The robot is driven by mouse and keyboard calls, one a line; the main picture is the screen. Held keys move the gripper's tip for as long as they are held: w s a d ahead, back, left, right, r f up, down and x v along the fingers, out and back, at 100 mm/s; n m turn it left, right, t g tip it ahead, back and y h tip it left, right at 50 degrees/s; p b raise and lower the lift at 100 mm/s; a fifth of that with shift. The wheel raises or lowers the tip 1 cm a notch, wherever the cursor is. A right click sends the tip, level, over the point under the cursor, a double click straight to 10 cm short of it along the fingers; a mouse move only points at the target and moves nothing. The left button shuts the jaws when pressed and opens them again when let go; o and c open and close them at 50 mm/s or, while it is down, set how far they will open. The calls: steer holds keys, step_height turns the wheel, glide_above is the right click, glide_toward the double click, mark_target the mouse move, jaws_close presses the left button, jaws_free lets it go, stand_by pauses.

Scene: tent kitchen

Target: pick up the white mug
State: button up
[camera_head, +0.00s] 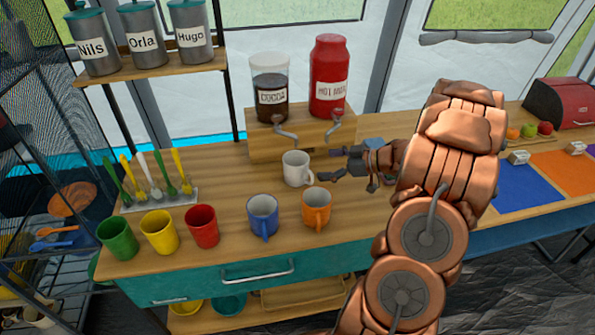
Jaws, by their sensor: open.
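The white mug (296,169) stands upright on the wooden counter, in front of the wooden dispenser box. Its handle points to the right and slightly toward the front. My gripper (326,164) reaches in from the right and is open. One finger lies beyond the mug's right side and the other is near the handle. I cannot tell whether a finger touches the mug. My copper arm hides the counter to the right of the gripper.
The blue mug (263,216) and orange mug (316,208) stand just in front. Green (117,239), yellow (159,232) and red (202,226) cups stand at left. The cocoa (270,88) and hot milk (329,77) dispensers rise behind, their spouts above the counter.

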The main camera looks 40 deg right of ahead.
steer(key=p, duration=0.1)
glide_toward(285, 159)
steer(key=shift+x, duration=1.8)
steer(key=shift+w+a+f+p, duration=0.5)
steer(key=shift+w+a+f, duration=0.05)
steer(key=shift+w+f, duration=0.15)
steer(key=c, duration=1.3)
steer(key=shift+d+r, duration=0.1)
steer(key=shift+r, duration=0.2)
